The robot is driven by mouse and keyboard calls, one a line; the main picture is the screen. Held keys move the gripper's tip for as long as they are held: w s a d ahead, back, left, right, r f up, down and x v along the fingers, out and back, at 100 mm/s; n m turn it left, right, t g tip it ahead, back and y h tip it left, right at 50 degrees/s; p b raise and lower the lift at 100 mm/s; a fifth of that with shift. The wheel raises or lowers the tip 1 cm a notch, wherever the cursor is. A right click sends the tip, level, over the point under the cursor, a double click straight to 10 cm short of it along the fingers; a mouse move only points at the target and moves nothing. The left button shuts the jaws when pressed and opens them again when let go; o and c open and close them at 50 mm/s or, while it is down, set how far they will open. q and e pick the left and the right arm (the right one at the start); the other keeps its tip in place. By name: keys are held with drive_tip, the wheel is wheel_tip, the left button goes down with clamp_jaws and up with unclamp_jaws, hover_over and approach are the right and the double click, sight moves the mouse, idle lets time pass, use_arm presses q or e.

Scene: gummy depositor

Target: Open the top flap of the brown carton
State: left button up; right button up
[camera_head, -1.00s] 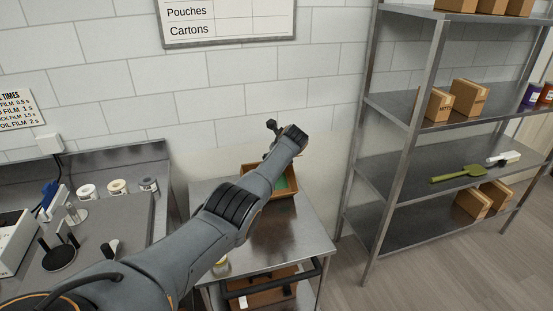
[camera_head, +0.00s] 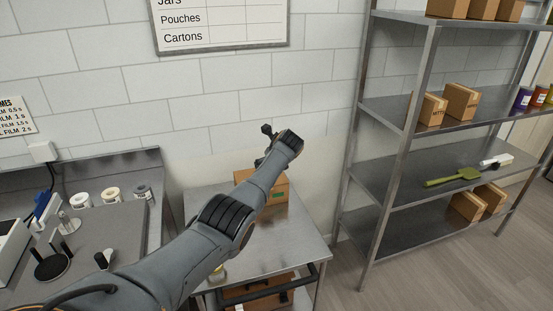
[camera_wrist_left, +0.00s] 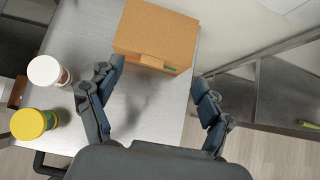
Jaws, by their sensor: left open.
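The brown carton (camera_head: 246,177) stands on the steel table, partly hidden behind my left arm in the head view. In the left wrist view the carton (camera_wrist_left: 158,30) shows a flat brown top that looks closed. A small brown tab (camera_wrist_left: 151,61) and a green patch show along its near edge. My left gripper (camera_head: 265,145) is over the carton in the head view. In the left wrist view the left gripper (camera_wrist_left: 156,73) is open and empty, its fingers spread either side of the carton's near edge. My right gripper is in neither view.
Two jars, one white-lidded (camera_wrist_left: 44,70) and one yellow-lidded (camera_wrist_left: 28,124), stand left of the carton in the wrist view. A steel shelf rack (camera_head: 400,108) with small cartons is at the right. A bench (camera_head: 150,160) with tools is at the left.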

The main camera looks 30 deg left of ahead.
use_arm(q)
drive_tip(key=v, duration=1.1)
drive_tip(key=shift+s, duration=0.2)
drive_tip(key=shift+d, duration=0.1)
